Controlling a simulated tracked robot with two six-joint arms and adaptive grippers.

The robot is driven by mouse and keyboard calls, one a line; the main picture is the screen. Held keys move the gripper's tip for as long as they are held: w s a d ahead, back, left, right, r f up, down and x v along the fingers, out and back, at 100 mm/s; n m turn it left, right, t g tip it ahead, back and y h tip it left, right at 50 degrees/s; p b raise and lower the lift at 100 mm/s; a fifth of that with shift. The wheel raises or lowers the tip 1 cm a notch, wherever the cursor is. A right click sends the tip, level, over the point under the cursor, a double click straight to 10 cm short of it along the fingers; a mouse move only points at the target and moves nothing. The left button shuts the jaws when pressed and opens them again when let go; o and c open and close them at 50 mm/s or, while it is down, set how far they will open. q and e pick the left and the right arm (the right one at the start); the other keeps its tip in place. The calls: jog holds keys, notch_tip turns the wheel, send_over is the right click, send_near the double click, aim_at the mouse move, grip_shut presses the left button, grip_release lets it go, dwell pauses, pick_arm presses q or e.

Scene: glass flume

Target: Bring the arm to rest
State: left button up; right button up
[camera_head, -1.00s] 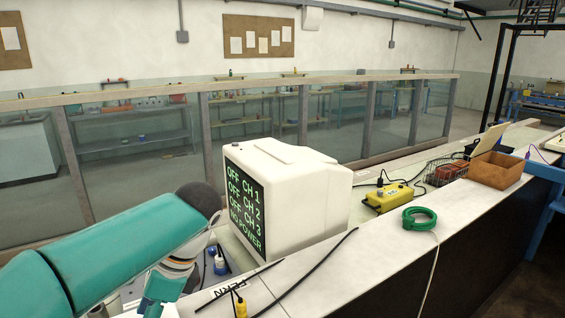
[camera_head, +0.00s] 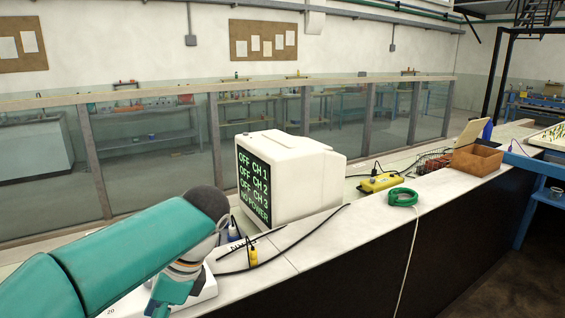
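My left arm, teal with a dark round elbow joint, comes in from the left and bends down at the lower left. Its lower links end at the bottom of the view, over a white box (camera_head: 202,293) on the bench. The fingers of my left gripper do not show. My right arm and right gripper are out of view. A white monitor (camera_head: 303,172) stands just beyond my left arm, its dark screen reading OFF for CH 1, CH 2 and CH 3, and NO POWER.
The glass flume wall (camera_head: 255,118) runs behind. Bare bench top (camera_head: 345,230) lies right of the cables.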

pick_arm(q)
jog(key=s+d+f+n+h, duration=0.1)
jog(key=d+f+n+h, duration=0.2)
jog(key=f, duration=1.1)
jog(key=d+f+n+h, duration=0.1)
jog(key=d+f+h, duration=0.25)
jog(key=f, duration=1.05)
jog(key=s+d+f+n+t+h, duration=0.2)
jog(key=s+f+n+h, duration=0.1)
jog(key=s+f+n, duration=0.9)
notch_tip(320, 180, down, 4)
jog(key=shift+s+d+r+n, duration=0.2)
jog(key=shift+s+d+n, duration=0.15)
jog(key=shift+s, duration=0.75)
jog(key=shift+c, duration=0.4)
